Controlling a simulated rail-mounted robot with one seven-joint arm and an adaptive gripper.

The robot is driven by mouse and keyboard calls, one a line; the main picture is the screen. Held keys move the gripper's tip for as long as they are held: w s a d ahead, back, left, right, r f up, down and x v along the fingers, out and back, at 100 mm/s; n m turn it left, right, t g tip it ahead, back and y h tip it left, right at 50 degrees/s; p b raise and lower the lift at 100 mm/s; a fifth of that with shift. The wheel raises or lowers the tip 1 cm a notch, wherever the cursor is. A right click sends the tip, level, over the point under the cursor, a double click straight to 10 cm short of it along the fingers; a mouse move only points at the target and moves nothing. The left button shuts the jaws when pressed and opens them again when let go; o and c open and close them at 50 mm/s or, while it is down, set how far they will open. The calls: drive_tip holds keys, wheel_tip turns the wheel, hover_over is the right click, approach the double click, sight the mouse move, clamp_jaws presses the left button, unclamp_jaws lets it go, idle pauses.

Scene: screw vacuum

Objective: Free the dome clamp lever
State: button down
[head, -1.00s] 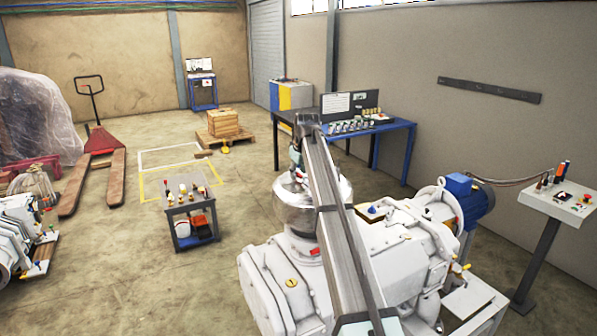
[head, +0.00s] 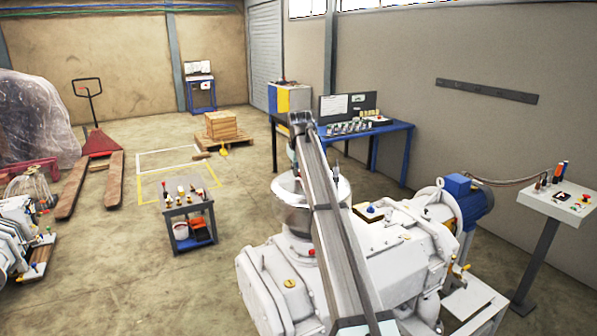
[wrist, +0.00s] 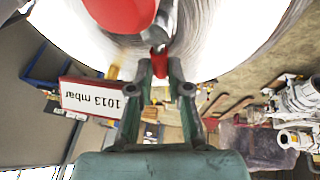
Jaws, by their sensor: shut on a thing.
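A shiny silver dome (head: 337,193) sits on the white vacuum pump (head: 330,268), partly hidden behind my arm. In the wrist view, the dome (wrist: 225,35) fills the top of the picture. My gripper (wrist: 160,72) is below it there, its two fingers closed on a small red piece, seemingly the clamp lever (wrist: 158,62). A larger red rounded part (wrist: 120,12) is just above and left of the fingertips. A red-edged sign reading 1013 mbar (wrist: 92,98) is left of the fingers. In the head view my arm hides the gripper and lever.
A blue motor (head: 466,200) and a control stand (head: 555,205) are to the right. A small tool cart (head: 188,212) stands left of the pump. A blue workbench (head: 393,130) is behind. Floor is clear around the cart.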

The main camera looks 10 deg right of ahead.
drive_tip(key=c, duration=1.1)
unclamp_jaws()
